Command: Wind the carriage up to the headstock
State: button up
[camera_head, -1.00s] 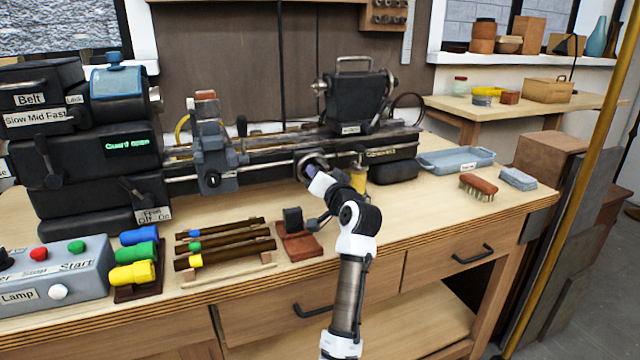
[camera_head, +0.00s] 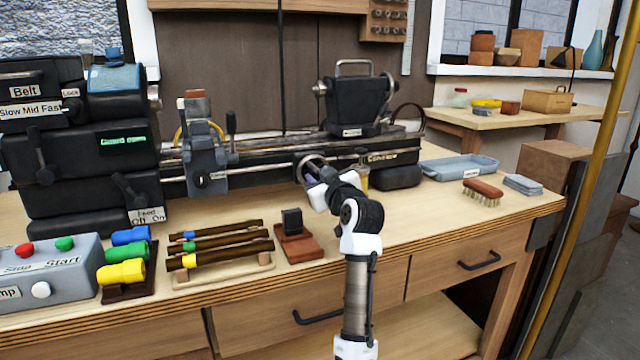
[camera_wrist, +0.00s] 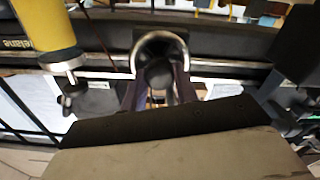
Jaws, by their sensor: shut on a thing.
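The carriage (camera_head: 205,165) is a grey block with a brown-topped post and levers, on the lathe bed. The black headstock (camera_head: 85,150) stands to its left, with a gap between them. A silver-rimmed handwheel (camera_head: 309,167) is on the front of the bed, right of the carriage; it also shows in the wrist view (camera_wrist: 160,38). My gripper (camera_head: 318,184) is at the wheel. In the wrist view its fingers (camera_wrist: 158,92) are shut around the wheel's dark knob (camera_wrist: 158,74). The fingers partly hide the knob.
A yellow container (camera_wrist: 45,22) is close left of my gripper in the wrist view. The tailstock (camera_head: 357,105) sits farther right on the bed. A small stand (camera_head: 297,240) and rods on a rack (camera_head: 220,270) lie in front. A blue-grey tray (camera_head: 458,166) is right.

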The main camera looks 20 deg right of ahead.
jog(key=shift+f+n, duration=0.15)
jog(key=shift+n, duration=0.55)
jog(key=shift+b, duration=0.3)
jog(key=o, duration=1)
jog(key=shift+s, duration=0.1)
jog(key=s, duration=0.9)
jog(key=s+b, duration=0.1)
jog(key=s, duration=0.3)
jog(key=shift+s+d, duration=0.25)
jog(key=shift+s, duration=0.1)
